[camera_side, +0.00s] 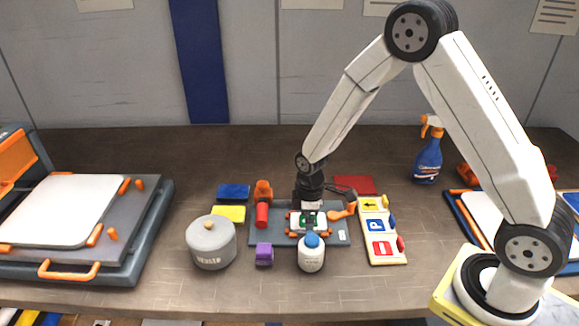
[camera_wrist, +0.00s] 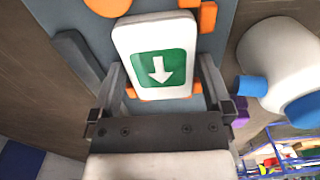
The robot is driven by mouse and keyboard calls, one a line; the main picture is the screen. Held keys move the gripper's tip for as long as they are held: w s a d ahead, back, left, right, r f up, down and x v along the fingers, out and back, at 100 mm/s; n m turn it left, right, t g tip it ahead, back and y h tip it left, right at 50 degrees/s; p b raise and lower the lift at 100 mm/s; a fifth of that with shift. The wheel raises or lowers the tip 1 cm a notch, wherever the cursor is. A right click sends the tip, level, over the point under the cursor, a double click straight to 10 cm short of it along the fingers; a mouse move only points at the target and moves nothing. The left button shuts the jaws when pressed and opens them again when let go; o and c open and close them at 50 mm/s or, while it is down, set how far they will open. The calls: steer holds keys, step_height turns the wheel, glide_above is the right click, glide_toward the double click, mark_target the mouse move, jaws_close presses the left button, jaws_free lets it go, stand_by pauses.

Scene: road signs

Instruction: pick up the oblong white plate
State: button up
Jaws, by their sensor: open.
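The oblong white plate (camera_wrist: 158,28) bears a green square with a white down arrow in the wrist view. In the side view the plate (camera_side: 297,226) lies on a dark grey board (camera_side: 338,238), with orange pieces around it, partly hidden by my gripper and a bottle. My gripper (camera_side: 309,203) is just above the plate, pointing down. In the wrist view its fingers (camera_wrist: 162,80) are apart, one on each side of the plate's near end. Whether they touch the plate I cannot tell.
A white bottle with blue cap (camera_side: 311,256) stands close in front of the board. A grey waste pot (camera_side: 211,243) and purple block (camera_side: 264,254) are left. A cream rack of signs (camera_side: 383,249) is right. A blue spray bottle (camera_side: 428,158) stands behind. The back-left table is clear.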

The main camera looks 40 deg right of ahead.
stand_by(0.3)
steer(key=c, duration=1)
steer(key=shift+o, duration=0.2)
steer(key=shift+r, duration=0.15)
steer(key=shift+r, duration=0.45)
steer(key=s+r, duration=1.1)
steer(key=s, duration=0.3)
steer(key=shift+r, duration=0.4)
